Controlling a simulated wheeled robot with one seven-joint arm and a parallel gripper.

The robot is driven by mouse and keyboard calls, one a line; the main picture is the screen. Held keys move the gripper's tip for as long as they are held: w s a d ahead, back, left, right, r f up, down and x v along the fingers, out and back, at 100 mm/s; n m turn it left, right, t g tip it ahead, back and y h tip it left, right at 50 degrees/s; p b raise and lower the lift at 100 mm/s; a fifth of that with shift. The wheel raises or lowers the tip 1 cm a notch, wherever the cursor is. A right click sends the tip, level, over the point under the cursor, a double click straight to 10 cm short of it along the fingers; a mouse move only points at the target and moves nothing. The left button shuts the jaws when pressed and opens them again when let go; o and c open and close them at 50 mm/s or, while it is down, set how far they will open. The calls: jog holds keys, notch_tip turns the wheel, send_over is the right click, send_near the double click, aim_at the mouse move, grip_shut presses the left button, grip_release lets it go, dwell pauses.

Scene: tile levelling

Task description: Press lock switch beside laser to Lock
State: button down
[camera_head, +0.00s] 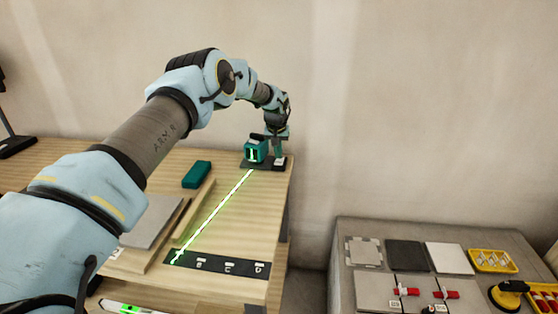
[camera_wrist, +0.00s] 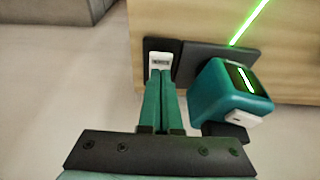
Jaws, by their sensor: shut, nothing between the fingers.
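The teal laser (camera_head: 256,149) stands on a dark base plate near the far right corner of the wooden table, and a green beam runs from it. It also shows in the wrist view (camera_wrist: 227,95), right of my gripper. The lock switch (camera_wrist: 160,61) is a small white piece on a black plate beside the laser. It shows beside the laser in the head view (camera_head: 280,161). My gripper (camera_wrist: 161,75) is shut and empty, its fingertips at the near edge of the switch. Whether they touch it, and the switch's setting, I cannot tell.
The wooden table (camera_head: 232,215) holds a teal block (camera_head: 197,174), a grey tile (camera_head: 152,222) and a black lettered strip (camera_head: 220,264). A grey bench (camera_head: 360,226) with tiles, red-handled tools and yellow items stands apart at the lower right. The table edge is close to the switch.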

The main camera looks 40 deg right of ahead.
aim_at(279, 162)
jog(key=shift+f+b, duration=0.7)
jog(key=shift+f, duration=0.3)
dwell(0.5)
jog(key=shift+r+p, duration=1.1)
jog(key=shift+r, duration=2.45)
